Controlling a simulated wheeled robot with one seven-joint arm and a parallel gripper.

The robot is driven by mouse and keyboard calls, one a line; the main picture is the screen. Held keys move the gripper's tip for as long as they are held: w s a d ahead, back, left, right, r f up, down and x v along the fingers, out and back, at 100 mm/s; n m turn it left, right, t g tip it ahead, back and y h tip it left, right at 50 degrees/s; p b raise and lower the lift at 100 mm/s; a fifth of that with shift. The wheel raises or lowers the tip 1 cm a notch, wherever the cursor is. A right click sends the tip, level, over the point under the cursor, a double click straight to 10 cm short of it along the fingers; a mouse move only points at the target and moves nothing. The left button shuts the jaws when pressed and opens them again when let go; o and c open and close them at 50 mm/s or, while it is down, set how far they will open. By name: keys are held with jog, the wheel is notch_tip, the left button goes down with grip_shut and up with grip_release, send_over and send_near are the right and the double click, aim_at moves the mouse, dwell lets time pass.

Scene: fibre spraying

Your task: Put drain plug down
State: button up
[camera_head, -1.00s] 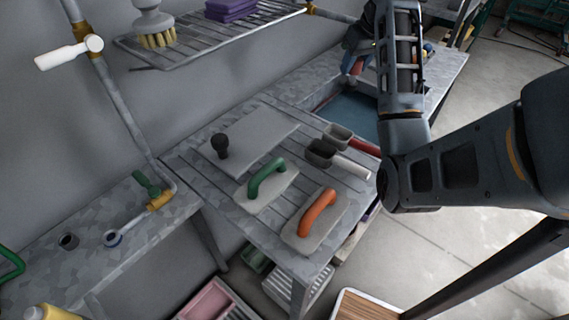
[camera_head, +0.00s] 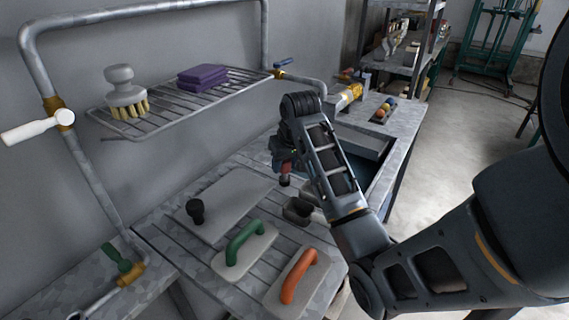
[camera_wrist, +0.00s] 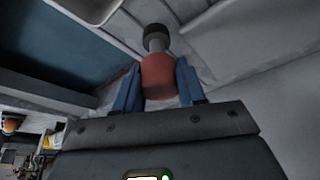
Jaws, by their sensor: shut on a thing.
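The drain plug (camera_wrist: 158,78), a red body with a grey neck and a dark round end, is between the blue fingers of my gripper (camera_wrist: 157,86) in the wrist view. My gripper is shut on the red part. In the head view the plug (camera_head: 285,180) shows as a small red and dark piece below my gripper (camera_head: 284,168), near the edge between the slatted drainboard (camera_head: 185,240) and the sink. The sink's teal basin (camera_wrist: 60,45) is at the left in the wrist view. I cannot tell whether the plug touches the surface.
A grey board with a black knob (camera_head: 196,210), a green-handled float (camera_head: 243,243), an orange-handled float (camera_head: 298,277) and a dark scoop (camera_head: 297,210) lie on the drainboard. A wire shelf (camera_head: 160,124) with a brush (camera_head: 125,92) and purple cloth (camera_head: 203,77) hangs above.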

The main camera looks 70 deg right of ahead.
jog(key=shift+f, duration=0.35)
jog(key=shift+f, duration=0.1)
jog(key=o, duration=1.1)
jog(key=shift+c, duration=0.2)
